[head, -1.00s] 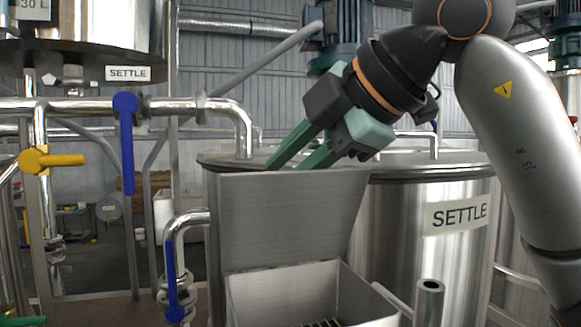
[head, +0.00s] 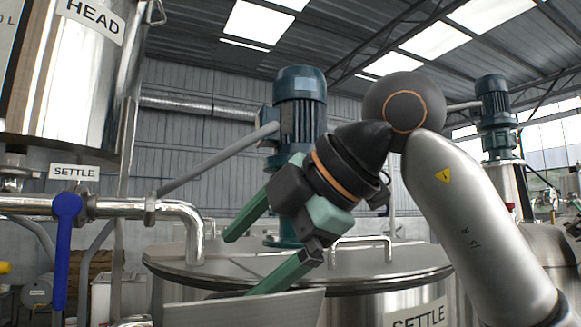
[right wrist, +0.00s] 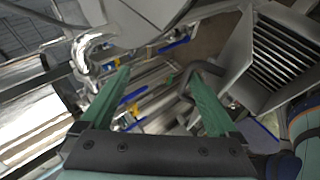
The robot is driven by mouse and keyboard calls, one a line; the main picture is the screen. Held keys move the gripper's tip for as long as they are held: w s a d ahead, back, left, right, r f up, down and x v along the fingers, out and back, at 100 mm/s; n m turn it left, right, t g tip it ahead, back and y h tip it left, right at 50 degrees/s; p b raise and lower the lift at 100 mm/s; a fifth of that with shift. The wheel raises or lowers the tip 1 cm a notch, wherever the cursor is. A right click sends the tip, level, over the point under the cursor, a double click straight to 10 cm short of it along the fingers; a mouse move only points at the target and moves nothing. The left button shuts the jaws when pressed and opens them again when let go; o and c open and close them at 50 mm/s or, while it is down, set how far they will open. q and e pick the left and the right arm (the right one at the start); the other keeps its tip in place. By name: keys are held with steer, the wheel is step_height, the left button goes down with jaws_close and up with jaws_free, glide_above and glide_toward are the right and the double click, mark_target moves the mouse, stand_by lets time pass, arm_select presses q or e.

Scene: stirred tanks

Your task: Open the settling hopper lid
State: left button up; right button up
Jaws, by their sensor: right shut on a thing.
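The settling hopper lid (head: 250,310) is a grey metal plate. Only its top part shows at the bottom edge of the head view. The hopper's open box with its slatted grate (right wrist: 285,58) shows at the upper right of the right wrist view. My right gripper (head: 238,262) is at the lid's upper edge, its green fingers well apart. Its lower finger runs down to the lid edge. The gripper is shut on the lid, though the contact is partly hidden. The right wrist view also shows both fingers (right wrist: 162,88). My left gripper is out of view.
A round steel settle tank (head: 345,285) with a handled cover stands just behind the lid. A motor (head: 300,110) rises behind it. A pipe (head: 150,212) with a blue valve handle (head: 65,245) is at left, below a steel head tank (head: 75,90).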

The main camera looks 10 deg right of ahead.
steer(key=shift+o, duration=0.5)
steer(key=shift+d+r+t, duration=0.15)
steer(key=shift+d+r, duration=0.1)
steer(key=shift+r, duration=0.4)
steer(key=shift+d+r+t, duration=0.15)
steer(key=shift+d+r, duration=0.1)
steer(key=shift+r, duration=0.35)
steer(key=shift+w+d+r, duration=0.1)
steer(key=shift+d+r, duration=0.05)
steer(key=shift+r, duration=0.35)
steer(key=shift+d+r, duration=0.15)
steer(key=shift+r, duration=0.3)
steer(key=shift+d+v, duration=0.25)
steer(key=shift+v, duration=0.95)
steer(key=c, duration=0.5)
steer(key=shift+d+r, duration=0.4)
steer(key=shift+r, duration=0.5)
steer(key=shift+d+r, duration=0.35)
steer(key=shift+r, duration=0.55)
steer(key=v, duration=1.2)
steer(key=shift+d, duration=0.3)
